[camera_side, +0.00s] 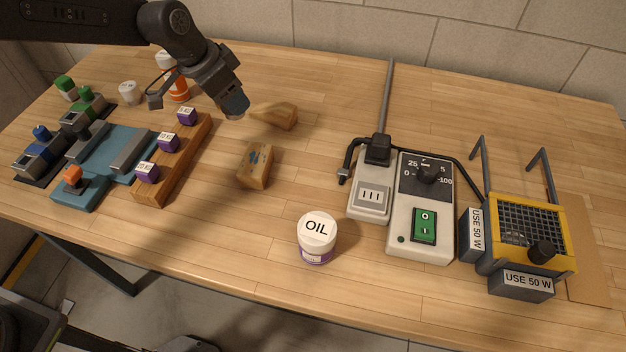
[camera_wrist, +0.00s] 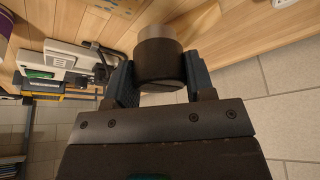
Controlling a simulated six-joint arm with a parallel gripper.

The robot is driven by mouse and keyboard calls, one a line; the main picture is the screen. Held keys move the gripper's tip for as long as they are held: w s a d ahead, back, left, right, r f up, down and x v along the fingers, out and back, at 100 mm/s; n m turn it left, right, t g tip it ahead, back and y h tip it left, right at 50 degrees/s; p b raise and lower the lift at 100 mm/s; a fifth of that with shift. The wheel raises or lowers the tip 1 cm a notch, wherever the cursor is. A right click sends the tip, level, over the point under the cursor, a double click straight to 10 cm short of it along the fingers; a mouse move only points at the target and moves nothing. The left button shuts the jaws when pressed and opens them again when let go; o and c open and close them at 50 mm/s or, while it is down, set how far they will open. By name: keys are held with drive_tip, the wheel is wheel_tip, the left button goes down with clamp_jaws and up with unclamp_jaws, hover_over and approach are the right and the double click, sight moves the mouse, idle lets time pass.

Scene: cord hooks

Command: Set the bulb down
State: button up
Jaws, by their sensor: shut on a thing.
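My gripper (camera_side: 235,104) hangs above the middle back of the wooden table, near the wooden wedge. In the wrist view my gripper (camera_wrist: 160,74) is shut, with a finger on each side of the bulb (camera_wrist: 161,58). The bulb shows there as a dark round body with a paler grey end; its far end is hidden. In the side view I cannot make out the bulb apart from the fingers. I cannot tell how high it is above the table.
A wooden wedge (camera_side: 275,115) and a wooden block (camera_side: 255,165) lie near my gripper. An OIL jar (camera_side: 317,240), a switch box (camera_side: 420,215) and a yellow-framed lamp (camera_side: 527,240) stand to the right. A rack with purple blocks (camera_side: 172,165) stands left. Bare table (camera_side: 320,140) lies between.

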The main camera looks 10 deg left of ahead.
drive_tip(key=shift+m, duration=0.6)
drive_tip(key=d, duration=0.1)
drive_tip(key=s+d, duration=0.1)
drive_tip(key=d, duration=0.1)
drive_tip(key=s+d, duration=0.1)
drive_tip(key=d, duration=0.1)
drive_tip(key=d+f, duration=0.2)
drive_tip(key=d, duration=0.2)
drive_tip(key=s+d+f, duration=0.1)
drive_tip(key=d+f, duration=0.1)
drive_tip(key=d, duration=0.1)
drive_tip(key=s+d+f, duration=0.1)
drive_tip(key=d+f, duration=0.2)
drive_tip(key=d, duration=0.1)
drive_tip(key=shift+d, duration=0.3)
drive_tip(key=shift+f, duration=1.95)
drive_tip(key=shift+f, duration=0.1)
drive_tip(key=o, duration=0.9)
drive_tip(key=shift+o, duration=0.2)
drive_tip(key=shift+a+r, duration=0.1)
drive_tip(key=shift+r, duration=0.2)
drive_tip(key=v, duration=1.1)
drive_tip(key=shift+a+r, duration=0.25)
drive_tip(key=shift+a, duration=0.05)
